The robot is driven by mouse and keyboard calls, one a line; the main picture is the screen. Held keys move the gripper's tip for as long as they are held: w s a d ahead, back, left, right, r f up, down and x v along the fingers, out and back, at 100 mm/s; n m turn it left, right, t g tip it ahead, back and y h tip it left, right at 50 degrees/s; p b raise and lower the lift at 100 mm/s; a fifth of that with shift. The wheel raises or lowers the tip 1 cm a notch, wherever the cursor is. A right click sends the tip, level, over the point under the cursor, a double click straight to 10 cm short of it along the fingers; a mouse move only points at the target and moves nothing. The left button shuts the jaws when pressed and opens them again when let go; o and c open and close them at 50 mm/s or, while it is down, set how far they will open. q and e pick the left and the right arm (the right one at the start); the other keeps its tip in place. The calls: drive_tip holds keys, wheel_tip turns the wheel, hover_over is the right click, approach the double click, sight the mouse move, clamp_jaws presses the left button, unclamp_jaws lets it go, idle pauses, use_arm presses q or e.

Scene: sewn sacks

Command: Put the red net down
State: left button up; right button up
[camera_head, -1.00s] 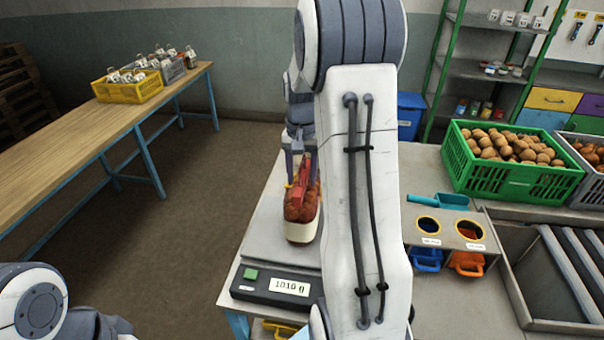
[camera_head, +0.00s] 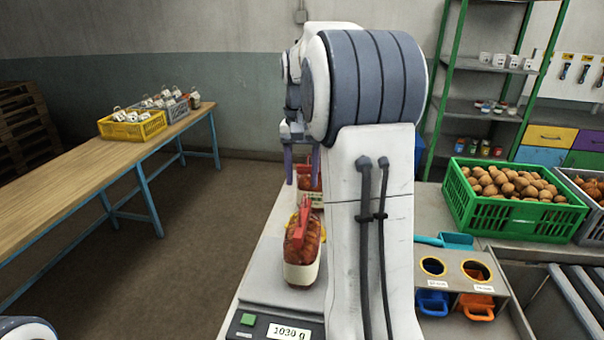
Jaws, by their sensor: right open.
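A red net (camera_head: 302,250) filled with reddish-brown produce stands on the scale (camera_head: 272,279) in front of my right arm. It has a white band low down and a red piece at its top. My right gripper (camera_head: 302,162) is open and empty, above and behind this net and apart from it. A second red net (camera_head: 310,185) with a pale label shows behind, just below the fingers; my arm hides part of it. The scale's display (camera_head: 287,332) reads 1030 g. My left gripper is out of view.
A green crate (camera_head: 513,217) of round brown produce stands at the right, beside a grey crate (camera_head: 596,229). A blue scoop (camera_head: 458,240) lies near a holder with two round openings. A wooden table (camera_head: 90,178) at the left carries a yellow crate (camera_head: 133,129).

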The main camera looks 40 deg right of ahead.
drive_tip(key=shift+r, duration=0.4)
drive_tip(key=s+a+f+n, duration=0.25)
drive_tip(key=a+n, duration=0.45)
drive_tip(key=a, duration=1.3)
drive_tip(key=s+a+f+n, duration=0.4)
drive_tip(key=s+a, duration=0.3)
drive_tip(key=s, duration=0.2)
drive_tip(key=s+a+f+n+y, duration=0.1)
drive_tip(key=s+a+f+n, duration=0.4)
drive_tip(key=s, duration=0.5)
drive_tip(key=shift+a+n, duration=0.5)
drive_tip(key=shift+a, duration=0.4)
drive_tip(key=shift+f, duration=0.1)
wheel_tip(320, 180, down, 3)
drive_tip(key=b, duration=0.3)
drive_tip(key=shift+f, duration=0.2)
